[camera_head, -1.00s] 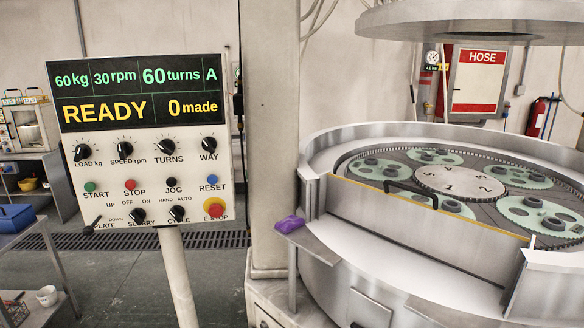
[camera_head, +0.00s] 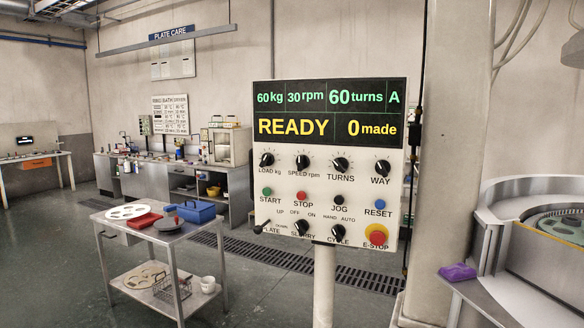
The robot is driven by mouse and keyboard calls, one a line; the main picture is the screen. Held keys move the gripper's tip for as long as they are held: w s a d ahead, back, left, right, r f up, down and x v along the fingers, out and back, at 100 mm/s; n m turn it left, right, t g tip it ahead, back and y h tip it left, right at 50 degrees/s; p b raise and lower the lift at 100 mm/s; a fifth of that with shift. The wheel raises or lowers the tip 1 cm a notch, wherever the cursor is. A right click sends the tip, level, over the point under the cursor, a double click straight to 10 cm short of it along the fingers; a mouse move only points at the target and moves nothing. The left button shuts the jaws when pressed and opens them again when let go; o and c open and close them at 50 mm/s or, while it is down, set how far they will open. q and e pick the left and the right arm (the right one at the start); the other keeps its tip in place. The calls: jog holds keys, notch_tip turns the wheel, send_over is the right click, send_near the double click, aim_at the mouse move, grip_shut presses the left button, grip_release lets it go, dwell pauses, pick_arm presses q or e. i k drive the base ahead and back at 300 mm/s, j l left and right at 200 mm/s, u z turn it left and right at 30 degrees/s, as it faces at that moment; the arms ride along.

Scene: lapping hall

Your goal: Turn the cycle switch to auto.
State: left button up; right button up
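The cycle switch (camera_head: 338,231) is a small black knob at the lower middle of the white control panel (camera_head: 270,178). The words HAND and AUTO stand above it, and CYCLE below it. Its pointer seems to lean up and left toward HAND, but it is small. The slurry knob (camera_head: 301,228) is to its left and the red E-STOP button (camera_head: 376,234) to its right. The display (camera_head: 330,113) reads READY, 60 kg, 30 rpm, 60 turns, A and 0 made. Neither of my grippers is in view.
A steel cart (camera_head: 137,234) with a blue box (camera_head: 196,211) and red tray stands left of the panel post (camera_head: 324,285). The lapping machine (camera_head: 545,225) is at the right, with a purple cloth (camera_head: 458,272) on its ledge. Clear floor shows between cart and post.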

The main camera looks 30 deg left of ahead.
aim_at(338, 231)
jog(key=j, duration=0.9)
jog(key=j+z, duration=0.15)
jog(key=j, duration=1.65)
jog(key=k+j+z, duration=0.15)
jog(key=j, duration=1.65)
